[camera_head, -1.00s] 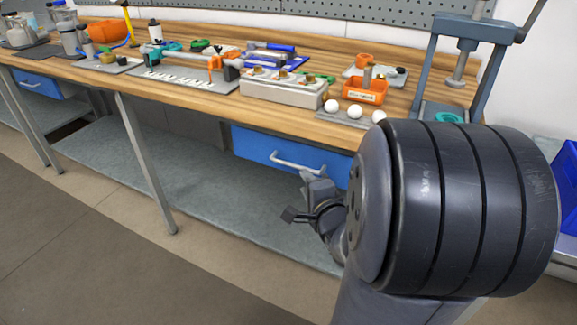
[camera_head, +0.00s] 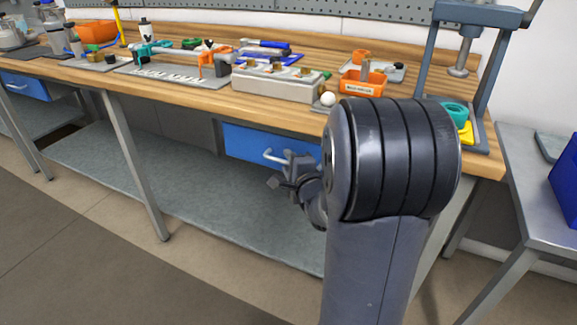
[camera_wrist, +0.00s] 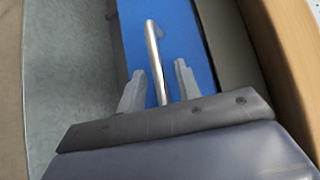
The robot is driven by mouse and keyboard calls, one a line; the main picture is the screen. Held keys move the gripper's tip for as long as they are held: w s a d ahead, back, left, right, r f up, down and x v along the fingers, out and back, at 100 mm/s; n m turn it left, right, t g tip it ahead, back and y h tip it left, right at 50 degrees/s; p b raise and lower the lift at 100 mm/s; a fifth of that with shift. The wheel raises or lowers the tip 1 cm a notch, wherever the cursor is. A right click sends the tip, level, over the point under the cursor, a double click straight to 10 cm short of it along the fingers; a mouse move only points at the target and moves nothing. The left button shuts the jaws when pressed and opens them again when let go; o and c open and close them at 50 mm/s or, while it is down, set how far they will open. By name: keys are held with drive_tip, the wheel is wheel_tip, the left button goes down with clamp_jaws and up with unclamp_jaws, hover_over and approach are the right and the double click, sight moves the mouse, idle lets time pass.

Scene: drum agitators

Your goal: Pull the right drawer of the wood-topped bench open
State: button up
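The right drawer (camera_head: 245,143) has a blue front under the wood top of the bench (camera_head: 190,92) and looks shut. Its pale bar handle (camera_head: 268,155) shows in the head view, with its right part hidden behind my gripper (camera_head: 280,172). In the wrist view the blue drawer front (camera_wrist: 195,45) fills the middle and the handle (camera_wrist: 152,45) runs down between the two fingers of my gripper (camera_wrist: 160,80). The fingers are apart, one on each side of the bar, with gaps visible. I cannot tell how deep the bar sits between them.
A second blue drawer (camera_head: 22,86) is at the far left. A grey lower shelf (camera_head: 190,195) and bench legs (camera_head: 135,165) lie below. Tools, an orange bin (camera_head: 362,83) and a press (camera_head: 487,70) stand on top. A side table (camera_head: 540,200) is at right.

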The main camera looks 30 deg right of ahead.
drive_tip(key=shift+w, duration=0.25)
clamp_jaws()
idle(0.5)
